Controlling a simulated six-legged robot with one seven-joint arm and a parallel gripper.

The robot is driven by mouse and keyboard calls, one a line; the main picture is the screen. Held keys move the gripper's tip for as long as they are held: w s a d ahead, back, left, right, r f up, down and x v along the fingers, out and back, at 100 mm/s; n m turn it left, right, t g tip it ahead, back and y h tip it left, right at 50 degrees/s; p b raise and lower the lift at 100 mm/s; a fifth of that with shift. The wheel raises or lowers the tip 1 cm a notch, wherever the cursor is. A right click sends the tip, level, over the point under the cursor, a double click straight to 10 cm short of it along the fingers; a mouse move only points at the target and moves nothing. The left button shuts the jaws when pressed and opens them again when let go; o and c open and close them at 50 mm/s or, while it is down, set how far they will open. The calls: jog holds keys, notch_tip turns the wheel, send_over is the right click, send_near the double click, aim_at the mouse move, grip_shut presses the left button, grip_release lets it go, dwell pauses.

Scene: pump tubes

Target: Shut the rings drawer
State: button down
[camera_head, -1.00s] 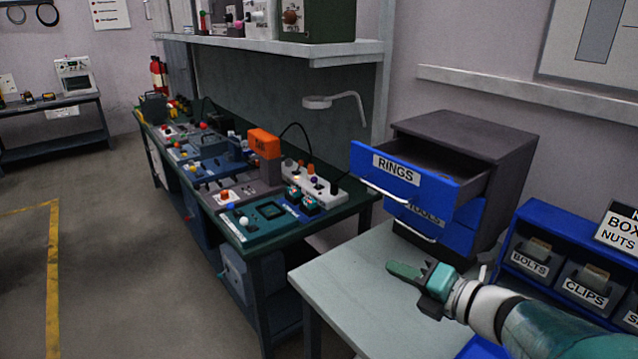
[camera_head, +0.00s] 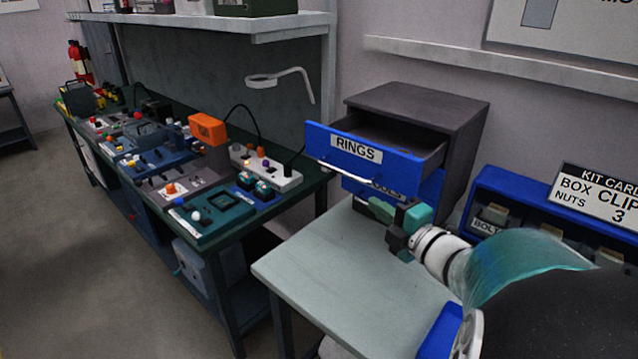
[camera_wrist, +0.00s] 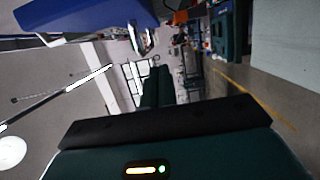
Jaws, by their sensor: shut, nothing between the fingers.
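The rings drawer (camera_head: 400,165) is the top drawer of a dark cabinet (camera_head: 440,100). It is pulled well out, with a blue front labelled RINGS and a pale bar handle. A blue drawer (camera_head: 352,187) below it is partly hidden by my gripper and the upper drawer. My gripper (camera_head: 376,208) is shut and empty, below and in front of the rings drawer, apart from its front. In the wrist view my closed fingers (camera_wrist: 156,88) point into the room, and a blue drawer front (camera_wrist: 85,18) shows at the upper left.
A pale table (camera_head: 345,265) stands under the cabinet, mostly bare in front. A blue bin rack (camera_head: 490,190) with a KIT CARD sign (camera_head: 602,194) is at the right. A workbench (camera_head: 225,205) crowded with devices is at the left.

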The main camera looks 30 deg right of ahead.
jog(key=w+d, duration=0.3)
jog(key=w, duration=0.3)
jog(key=shift+d, duration=0.2)
jog(key=shift+w, duration=0.15)
jog(key=w+d, duration=0.1)
jog(key=d, duration=0.3)
jog(key=w+d, duration=0.1)
jog(key=d, duration=0.3)
jog(key=w+d, duration=0.2)
jog(key=d, duration=0.2)
